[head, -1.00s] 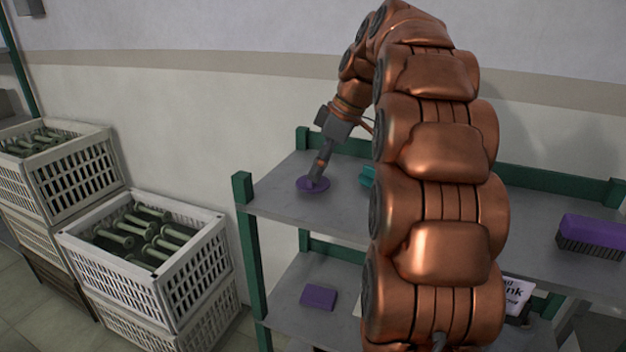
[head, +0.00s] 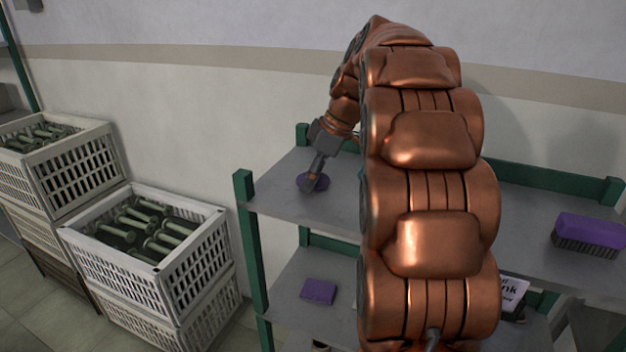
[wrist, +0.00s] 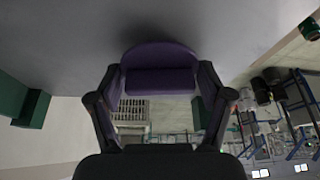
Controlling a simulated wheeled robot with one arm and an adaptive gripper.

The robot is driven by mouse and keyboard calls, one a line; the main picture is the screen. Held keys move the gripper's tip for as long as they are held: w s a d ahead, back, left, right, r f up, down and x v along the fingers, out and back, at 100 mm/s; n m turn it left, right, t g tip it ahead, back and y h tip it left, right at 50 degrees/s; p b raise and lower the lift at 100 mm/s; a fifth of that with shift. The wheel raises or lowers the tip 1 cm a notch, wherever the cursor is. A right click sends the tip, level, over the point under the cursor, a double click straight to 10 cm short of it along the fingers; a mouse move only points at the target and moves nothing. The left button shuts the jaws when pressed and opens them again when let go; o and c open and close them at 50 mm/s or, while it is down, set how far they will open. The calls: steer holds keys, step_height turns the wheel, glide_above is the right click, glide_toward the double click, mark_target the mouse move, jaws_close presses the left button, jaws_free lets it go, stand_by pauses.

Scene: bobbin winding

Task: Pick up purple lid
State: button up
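The purple lid (head: 322,184) lies at the left end of the upper grey shelf (head: 275,203). My gripper (head: 312,180) reaches down to it from above and covers part of it. In the wrist view the lid (wrist: 160,80) shows between the two fingertips of my gripper (wrist: 161,85), with its rounded edge away from the camera. The fingers are spread wide, one on each side of the lid. Whether either finger touches it is not clear. The lid appears to rest on the shelf.
Green posts (head: 244,187) and a back rail edge the shelf. A purple brush (head: 588,232) stands at the right of the upper shelf, and a purple block (head: 318,291) lies on the lower shelf. White crates (head: 195,275) with several green bobbins stand at the left.

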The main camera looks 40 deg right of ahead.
steer(key=shift+c, duration=0.8)
steer(key=shift+r, duration=0.1)
steer(key=shift+r+b, duration=0.8)
steer(key=shift+r, duration=0.55)
steer(key=shift+s+r, duration=0.15)
steer(key=shift+r, duration=0.15)
steer(key=s+a+b, duration=0.1)
steer(key=s, duration=0.3)
steer(key=s+a+r+b, duration=0.1)
steer(key=s+b, duration=0.1)
steer(key=s, duration=0.3)
steer(key=s+a+b, duration=0.1)
steer(key=s+b, duration=0.1)
steer(key=s, duration=0.3)
steer(key=shift+a+r, duration=0.15)
steer(key=shift+a, duration=0.15)
steer(key=shift+s+a+r+b, duration=0.15)
steer(key=shift+s+b, duration=0.2)
steer(key=shift+s, duration=0.3)
